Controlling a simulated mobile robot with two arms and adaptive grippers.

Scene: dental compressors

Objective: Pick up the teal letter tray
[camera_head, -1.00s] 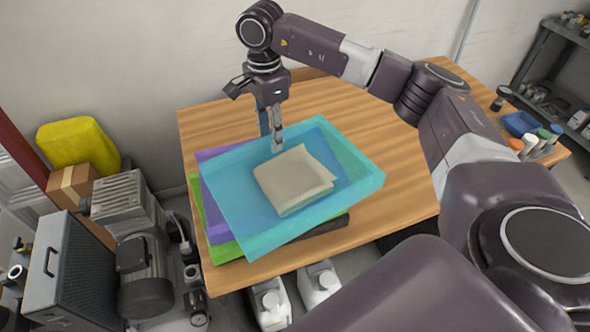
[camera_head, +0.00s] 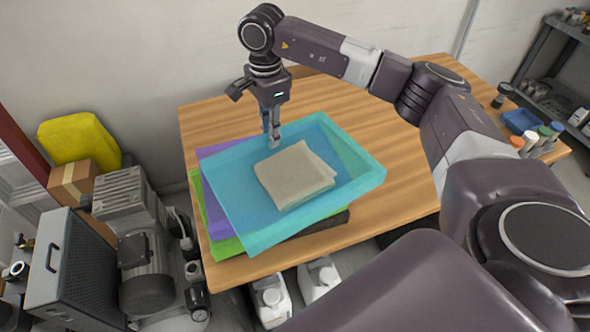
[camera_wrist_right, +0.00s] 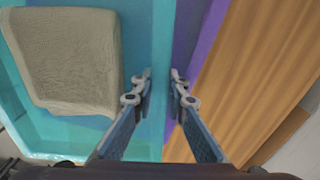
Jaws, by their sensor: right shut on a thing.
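The teal letter tray (camera_head: 240,205) lies at an angle on top of a stack on the wooden table. It also fills the left of the right wrist view (camera_wrist_right: 75,143). A folded beige cloth (camera_head: 295,178) lies inside it. My right gripper (camera_head: 273,137) points down at the tray's far wall, with its fingers close together. In the right wrist view my right gripper (camera_wrist_right: 160,76) has the teal wall between its fingertips and is shut on it. I see no clear gap under the tray. My left gripper is not in view.
A purple tray (camera_head: 212,205) and a green tray (camera_head: 228,248) stick out under the teal one. A dark item (camera_head: 330,222) shows under its front right. The wooden table (camera_head: 405,150) is clear to the right, up to a blue bin (camera_head: 521,121) and several bottles.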

